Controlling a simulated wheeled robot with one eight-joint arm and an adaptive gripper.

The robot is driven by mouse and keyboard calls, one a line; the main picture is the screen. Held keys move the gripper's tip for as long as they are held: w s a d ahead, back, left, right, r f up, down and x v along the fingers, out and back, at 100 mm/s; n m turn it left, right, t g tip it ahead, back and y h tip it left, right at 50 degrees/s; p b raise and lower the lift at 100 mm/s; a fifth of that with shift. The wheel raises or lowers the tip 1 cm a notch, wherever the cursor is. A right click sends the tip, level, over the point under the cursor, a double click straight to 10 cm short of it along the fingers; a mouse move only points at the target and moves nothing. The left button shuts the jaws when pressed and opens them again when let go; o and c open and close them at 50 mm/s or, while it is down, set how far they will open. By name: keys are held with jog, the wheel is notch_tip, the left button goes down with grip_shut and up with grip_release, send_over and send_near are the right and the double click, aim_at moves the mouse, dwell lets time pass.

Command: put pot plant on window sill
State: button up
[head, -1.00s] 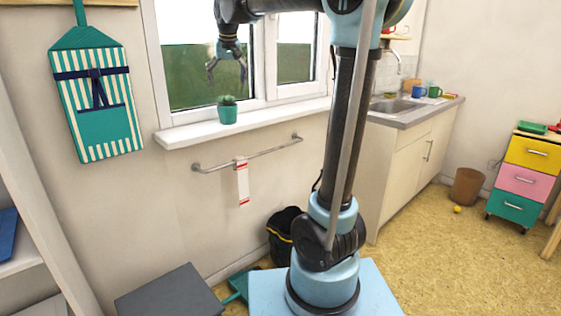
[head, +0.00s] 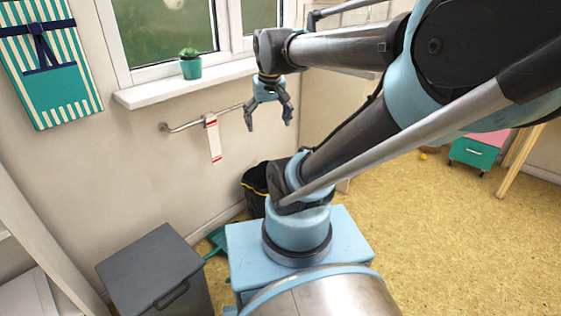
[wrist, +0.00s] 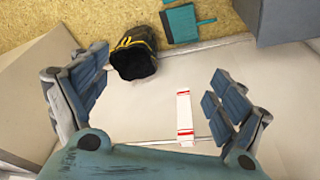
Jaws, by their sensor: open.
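The pot plant (head: 191,66), a small green plant in a teal pot, stands upright on the white window sill (head: 150,95) in the head view. My gripper (head: 268,125) is open and empty. It hangs in the air to the right of the pot plant and lower than it, apart from both plant and sill. In the wrist view the spread fingers of my gripper (wrist: 155,105) frame the wall and floor below. The pot plant does not show in the wrist view.
A towel (head: 213,138) hangs on a rail (head: 180,127) below the sill; it also shows in the wrist view (wrist: 184,110). A black bucket (head: 255,185) stands on the floor by the wall. A grey bin (head: 150,265) stands at the front left.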

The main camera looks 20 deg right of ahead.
jog(key=s+d+f, duration=0.2)
jog(key=s+f, duration=0.6)
jog(key=f, duration=0.2)
jog(key=shift+s+m+g, duration=0.25)
jog(key=shift+m+g, duration=0.05)
jog(key=shift+d+f, duration=0.1)
jog(key=shift+w+f, duration=0.2)
jog(key=shift+w, duration=0.3)
